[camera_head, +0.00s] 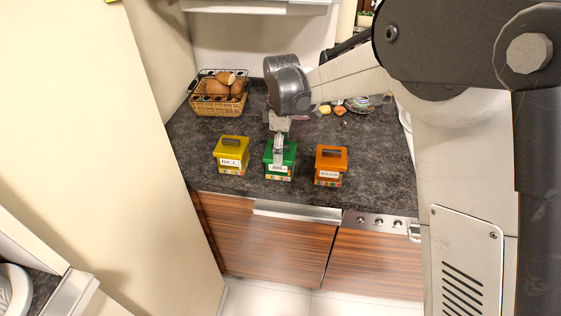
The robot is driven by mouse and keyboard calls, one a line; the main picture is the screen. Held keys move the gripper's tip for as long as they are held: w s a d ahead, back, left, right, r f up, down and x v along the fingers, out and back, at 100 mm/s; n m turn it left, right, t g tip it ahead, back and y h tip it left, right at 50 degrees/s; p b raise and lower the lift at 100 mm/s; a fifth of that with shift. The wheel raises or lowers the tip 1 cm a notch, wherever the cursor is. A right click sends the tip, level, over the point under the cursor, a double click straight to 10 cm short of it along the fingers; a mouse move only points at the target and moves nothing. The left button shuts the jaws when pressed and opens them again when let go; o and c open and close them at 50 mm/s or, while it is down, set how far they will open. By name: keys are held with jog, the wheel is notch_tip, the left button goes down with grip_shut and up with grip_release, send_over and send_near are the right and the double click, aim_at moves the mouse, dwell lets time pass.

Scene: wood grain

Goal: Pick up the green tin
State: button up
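The green tin (289,158) stands upright on the dark countertop between a yellow tin (231,152) and an orange tin (330,163). It has a white label on its front. My gripper (278,158) points down at the green tin's top, and its fingers overlap the tin's lid and handle area in the picture. The fingers hide part of the lid and handle. I cannot tell whether they touch or grasp it, or how far apart they are.
The yellow and orange tins stand close on either side, with small gaps of bare countertop (205,150). A wicker basket (218,104) with bread is at the back left. Small food items (340,109) lie at the back right. The counter's front edge is close in front.

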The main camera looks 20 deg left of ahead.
jog(key=shift+a+f+p, duration=0.15)
jog(key=shift+f+p, duration=0.25)
jog(key=shift+f, duration=2.5)
jog(key=c, duration=1.8)
jog(key=shift+o, duration=0.2)
jog(key=shift+r, duration=0.1)
